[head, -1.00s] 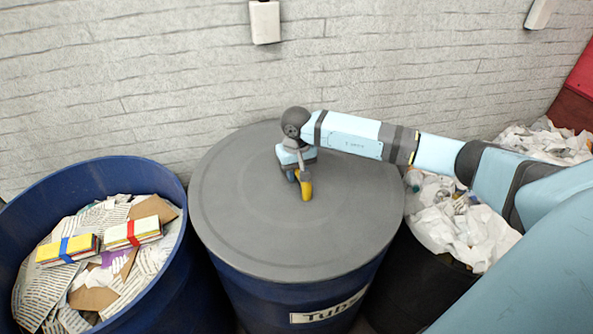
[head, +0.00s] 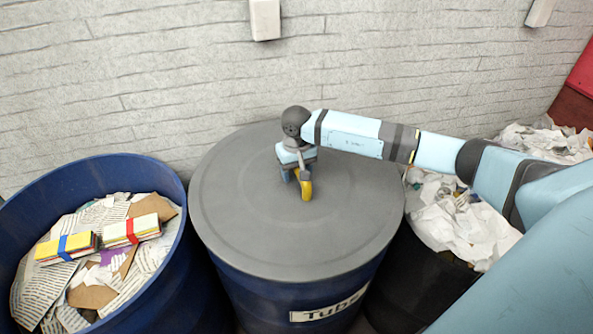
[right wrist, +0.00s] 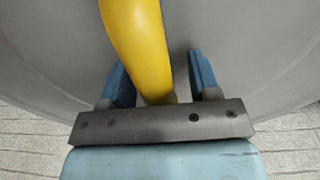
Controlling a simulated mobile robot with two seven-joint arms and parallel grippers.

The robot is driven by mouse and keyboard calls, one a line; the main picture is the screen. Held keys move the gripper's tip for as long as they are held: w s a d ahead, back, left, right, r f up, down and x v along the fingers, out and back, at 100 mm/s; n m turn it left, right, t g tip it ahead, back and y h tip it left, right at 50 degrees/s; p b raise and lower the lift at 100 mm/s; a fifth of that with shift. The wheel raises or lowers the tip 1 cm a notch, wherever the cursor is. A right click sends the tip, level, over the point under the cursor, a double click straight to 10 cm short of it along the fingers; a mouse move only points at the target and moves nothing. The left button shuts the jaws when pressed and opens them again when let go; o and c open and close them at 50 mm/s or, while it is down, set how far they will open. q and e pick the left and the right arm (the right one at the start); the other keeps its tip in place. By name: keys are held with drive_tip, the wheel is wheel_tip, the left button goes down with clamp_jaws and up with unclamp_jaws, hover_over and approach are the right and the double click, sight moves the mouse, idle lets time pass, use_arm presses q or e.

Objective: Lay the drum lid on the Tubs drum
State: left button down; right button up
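The grey drum lid (head: 240,215) lies flat over the top of the blue Tubs drum (head: 260,300), and its edge covers the drum's rim all round where I can see it. The drum's label (head: 328,308) shows at the front. The lid's yellow handle (head: 306,188) stands up near the lid's middle. My right gripper (head: 298,178) is at the handle with its fingers apart. In the right wrist view the yellow handle (right wrist: 138,45) passes between the two blue fingers, with a clear gap to the right finger. My left gripper is not in view.
An open blue drum (head: 165,172) on the left holds paper scraps and two banded bundles (head: 132,229). A dark drum (head: 425,275) on the right is heaped with crumpled white paper (head: 450,215). A brick wall (head: 180,70) stands close behind.

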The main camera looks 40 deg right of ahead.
drive_tip(key=shift+f, duration=0.15)
drive_tip(key=shift+r, duration=0.35)
wheel_tip(320, 180, up, 13)
drive_tip(key=b, duration=0.2)
drive_tip(key=shift+r, duration=0.2)
